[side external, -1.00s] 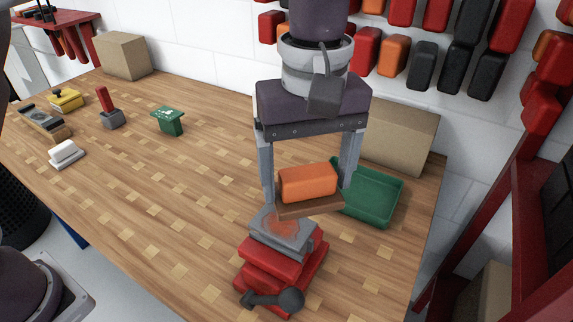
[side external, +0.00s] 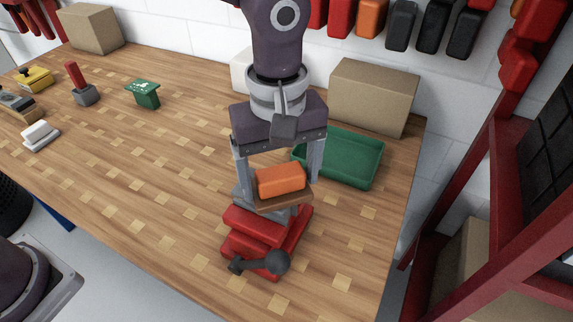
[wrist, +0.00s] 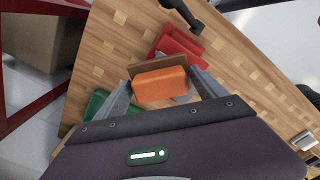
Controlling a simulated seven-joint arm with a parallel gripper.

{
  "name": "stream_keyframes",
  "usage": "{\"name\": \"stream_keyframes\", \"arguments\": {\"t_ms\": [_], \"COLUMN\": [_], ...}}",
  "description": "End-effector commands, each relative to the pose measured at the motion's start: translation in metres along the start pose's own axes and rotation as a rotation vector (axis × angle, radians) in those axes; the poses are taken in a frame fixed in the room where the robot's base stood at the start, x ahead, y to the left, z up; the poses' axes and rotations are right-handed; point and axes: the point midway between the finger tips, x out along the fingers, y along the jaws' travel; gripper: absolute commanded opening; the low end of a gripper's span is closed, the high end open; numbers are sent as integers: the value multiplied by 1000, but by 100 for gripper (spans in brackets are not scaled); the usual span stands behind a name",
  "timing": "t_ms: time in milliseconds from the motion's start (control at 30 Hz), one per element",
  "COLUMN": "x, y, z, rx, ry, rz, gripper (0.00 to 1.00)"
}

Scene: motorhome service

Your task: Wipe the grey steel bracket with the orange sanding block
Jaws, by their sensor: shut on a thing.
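My gripper (side external: 280,190) is shut on the orange sanding block (side external: 280,179), with one finger at each end of it. The block has a brown base and also shows between the fingers in the wrist view (wrist: 160,87). The grey steel bracket (side external: 243,198) lies just under the block, on top of the red vise (side external: 252,226). The block covers most of the bracket's top face, so its reddish-brown patch is hidden. The base is at or very close to the bracket; I cannot tell if they touch.
The vise's dark handle (side external: 262,263) sticks out at the front. An open green tray (side external: 352,160) and a cardboard box (side external: 372,97) stand behind on the right. A green item (side external: 143,93), a red-handled tool (side external: 80,84) and a white-topped brush (side external: 40,135) stand left. Middle left is clear.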

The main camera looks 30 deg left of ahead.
Motion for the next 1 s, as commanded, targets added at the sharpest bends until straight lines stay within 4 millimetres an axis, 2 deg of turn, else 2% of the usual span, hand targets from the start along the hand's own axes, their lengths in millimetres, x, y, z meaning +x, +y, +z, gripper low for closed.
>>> {"name": "stream_keyframes", "arguments": {"t_ms": [700, 1000], "x": [0, 0], "y": [-47, -26], "z": [-47, -25], "rx": [0, 4], "ry": [2, 1], "rz": [-5, -3], "gripper": [43, 43]}}
